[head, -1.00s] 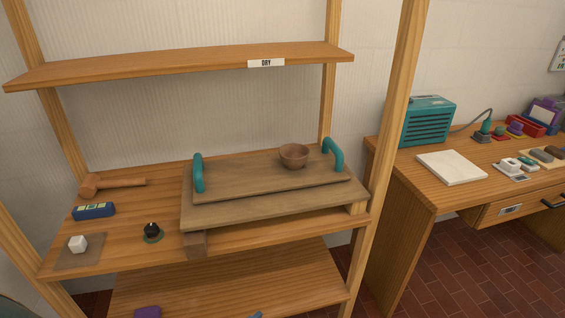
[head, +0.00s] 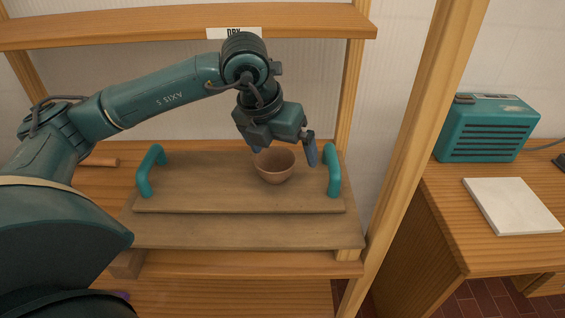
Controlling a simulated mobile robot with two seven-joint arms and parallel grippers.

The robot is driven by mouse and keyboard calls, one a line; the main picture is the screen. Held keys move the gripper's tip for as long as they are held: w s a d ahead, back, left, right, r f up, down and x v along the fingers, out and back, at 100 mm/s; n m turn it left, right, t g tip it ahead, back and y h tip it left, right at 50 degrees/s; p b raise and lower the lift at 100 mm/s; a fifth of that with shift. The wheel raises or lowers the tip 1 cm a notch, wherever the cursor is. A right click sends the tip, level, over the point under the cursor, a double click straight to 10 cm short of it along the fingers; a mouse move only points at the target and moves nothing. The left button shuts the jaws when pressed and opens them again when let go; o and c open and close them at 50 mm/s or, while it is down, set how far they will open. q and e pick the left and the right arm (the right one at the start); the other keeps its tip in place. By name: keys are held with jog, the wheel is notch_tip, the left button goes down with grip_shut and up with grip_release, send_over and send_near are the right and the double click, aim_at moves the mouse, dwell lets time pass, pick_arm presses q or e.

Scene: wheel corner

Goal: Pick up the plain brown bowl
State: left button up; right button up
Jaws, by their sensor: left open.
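The plain brown bowl (head: 275,168) stands upright on a wooden board (head: 230,200) with two teal handles, toward the board's right side. My left gripper (head: 285,152) is over the bowl, pointing down. It is open, with one blue finger right of the bowl and the other near its left rim, partly hidden by the gripper body. I cannot tell whether either finger touches the bowl. My right gripper is out of view.
The board's teal handles, left (head: 148,170) and right (head: 333,171), stand up on either side of the bowl. A shelf (head: 150,24) with a DRY label is above. A wooden post (head: 415,140) rises at right, with a teal radio-like box (head: 487,128) on the desk beyond.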

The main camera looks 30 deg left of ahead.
pick_arm(q)
jog(key=shift+n+t+y, duration=0.3)
jog(key=shift+n+y, duration=0.2)
jog(key=shift+y, duration=0.4)
jog(key=a, duration=0.1)
jog(key=w+a+r, duration=0.1)
jog(key=a, duration=0.1)
jog(key=shift+w+a+r, duration=0.15)
jog(key=shift+a+r, duration=0.15)
jog(key=shift+a, duration=0.05)
send_near(276, 163)
jog(key=shift+d+f+p, duration=0.4)
jog(key=shift+d+f, duration=0.3)
jog(key=shift+f, duration=0.25)
jog(key=shift+a+p+x, duration=0.2)
jog(key=shift+p+x, duration=0.55)
jog(key=shift+x, duration=2.15)
jog(key=shift+c, duration=0.3)
jog(key=c, duration=0.9)
jog(key=shift+c, duration=0.4)
jog(key=shift+r, duration=0.1)
